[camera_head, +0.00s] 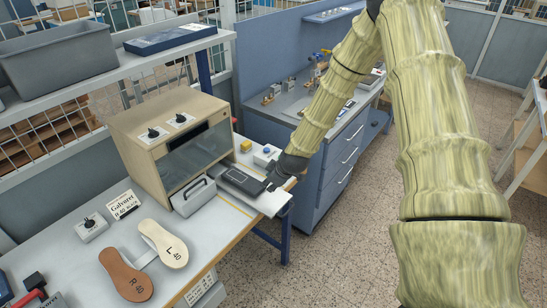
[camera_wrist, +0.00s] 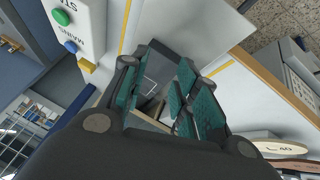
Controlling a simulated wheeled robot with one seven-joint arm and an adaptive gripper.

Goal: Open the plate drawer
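A dark grey flat tray (camera_head: 243,180), which looks like the plate drawer, sticks out from the front of the beige cabinet (camera_head: 165,140) over the table. It has a dark rectangle on top. My gripper (camera_head: 277,180) is at the tray's outer end, low over the table edge. In the wrist view the dark tray (camera_wrist: 172,72) lies beyond and between the teal-padded fingers of my gripper (camera_wrist: 165,85). The fingers are apart, with a narrow dark part between them. I cannot tell whether the pads press on it.
A light grey box with a handle (camera_head: 194,196) stands left of the tray. A button box with green and blue buttons (camera_wrist: 75,28) is close to the gripper. Insoles (camera_head: 163,243) lie at the table's front.

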